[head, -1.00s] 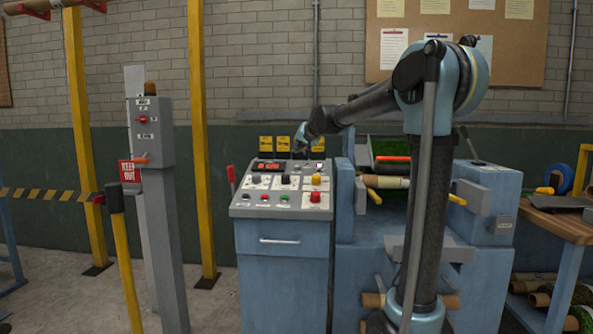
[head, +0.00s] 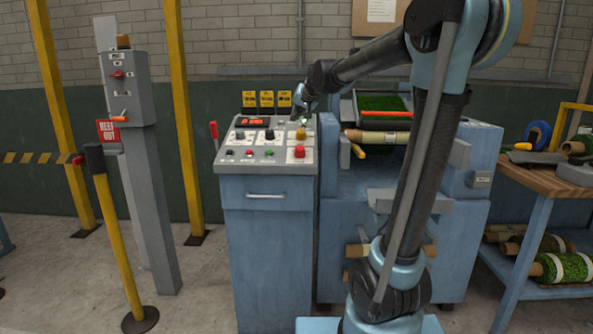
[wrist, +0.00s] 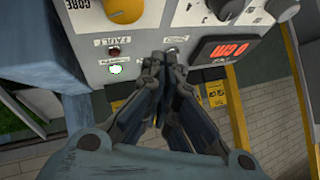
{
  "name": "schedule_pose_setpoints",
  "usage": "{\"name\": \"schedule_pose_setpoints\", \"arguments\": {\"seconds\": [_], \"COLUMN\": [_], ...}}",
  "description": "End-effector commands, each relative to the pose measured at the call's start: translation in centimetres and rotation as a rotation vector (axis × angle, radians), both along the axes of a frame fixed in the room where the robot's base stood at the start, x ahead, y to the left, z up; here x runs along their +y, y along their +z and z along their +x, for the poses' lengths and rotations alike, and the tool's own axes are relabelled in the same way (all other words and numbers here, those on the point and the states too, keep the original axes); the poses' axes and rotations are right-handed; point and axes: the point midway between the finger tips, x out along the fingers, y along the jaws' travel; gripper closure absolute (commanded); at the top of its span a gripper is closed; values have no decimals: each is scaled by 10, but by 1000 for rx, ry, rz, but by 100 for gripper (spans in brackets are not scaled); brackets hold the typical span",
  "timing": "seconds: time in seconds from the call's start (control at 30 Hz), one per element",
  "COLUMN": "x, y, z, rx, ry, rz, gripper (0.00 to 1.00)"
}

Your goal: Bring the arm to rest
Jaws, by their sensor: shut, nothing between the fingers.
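My gripper (head: 298,108) is at the upper right of the sloped control panel on the blue console (head: 266,185). In the wrist view my gripper (wrist: 168,84) has its fingers together and empty, with the tips close to a small toggle or knob on the panel (wrist: 145,30). I cannot tell whether the tips touch it. My arm reaches over from the right.
A blue machine (head: 345,235) with a turf bed stands right of the console. A wooden bench (head: 555,178) with turf rolls beneath is at the right. A grey control post (head: 145,180), yellow posts and a striped barrier are at the left. Grey floor shows between post and console.

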Motion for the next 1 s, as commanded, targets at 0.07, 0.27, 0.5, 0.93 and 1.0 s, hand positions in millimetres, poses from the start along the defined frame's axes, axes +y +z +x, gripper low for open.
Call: {"name": "schedule_pose_setpoints", "arguments": {"seconds": [0.07, 0.27, 0.5, 0.93, 1.0], "x": [-22, -69, -118, -185, -192], "y": [-19, -68, -133, -262, -281], "z": [-31, -106, -199, -368, -391], "rx": [38, 140, 271, 524, 562], "ry": [-1, 6, 12, 25, 28], "rz": [-38, -133, -233, -379, -397], "gripper": [100, 100, 100, 100, 100]}}
